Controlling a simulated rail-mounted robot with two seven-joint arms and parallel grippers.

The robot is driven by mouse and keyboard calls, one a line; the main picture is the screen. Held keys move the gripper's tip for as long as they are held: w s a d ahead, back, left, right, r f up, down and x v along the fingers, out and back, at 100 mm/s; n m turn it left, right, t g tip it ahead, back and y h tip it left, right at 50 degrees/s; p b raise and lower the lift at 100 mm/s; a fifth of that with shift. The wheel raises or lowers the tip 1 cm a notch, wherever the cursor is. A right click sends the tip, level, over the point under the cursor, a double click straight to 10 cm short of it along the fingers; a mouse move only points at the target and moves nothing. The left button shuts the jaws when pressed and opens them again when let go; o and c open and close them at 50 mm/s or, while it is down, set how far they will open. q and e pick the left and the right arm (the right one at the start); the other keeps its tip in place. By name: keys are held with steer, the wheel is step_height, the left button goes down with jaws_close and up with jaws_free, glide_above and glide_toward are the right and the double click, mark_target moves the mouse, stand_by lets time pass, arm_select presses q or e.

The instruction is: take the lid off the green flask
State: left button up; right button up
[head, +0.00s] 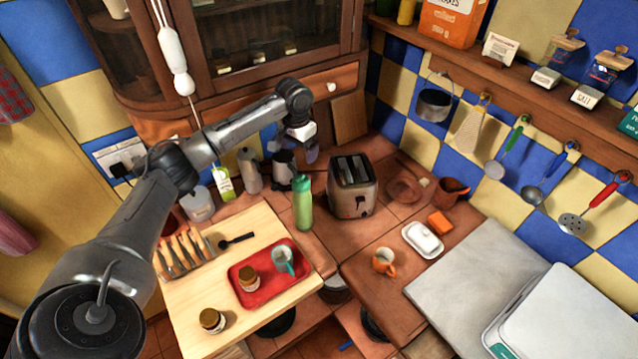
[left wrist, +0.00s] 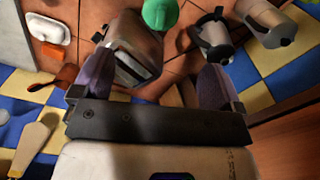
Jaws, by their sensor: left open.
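The green flask (head: 304,212) stands upright on the tiled counter, just left of the toaster. Its green lid (head: 301,183) is on top, and the lid also shows from above at the top edge of the left wrist view (left wrist: 160,13). My left gripper (head: 311,154) is open and empty, behind and above the flask in the head view, apart from it. In the left wrist view its two purple-grey fingers (left wrist: 156,70) are spread wide, with the toaster below between them. My right gripper is in neither view.
The toaster (head: 352,186) stands close right of the flask. A moka pot (head: 284,167) and a metal canister (head: 249,170) stand behind it to the left. A wooden board (head: 205,320) with a red tray (head: 245,294) lies in front left. A wooden cabinet (head: 240,75) rises behind.

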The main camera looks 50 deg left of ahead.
mark_target(299, 178)
arm_select(q)
steer(key=shift+n, duration=0.3)
steer(key=f, duration=0.4)
steer(key=f+p, duration=0.1)
steer(key=f, duration=0.9)
steer(key=shift+s, duration=0.3)
steer(key=c, duration=1)
steer(key=shift+r, duration=0.15)
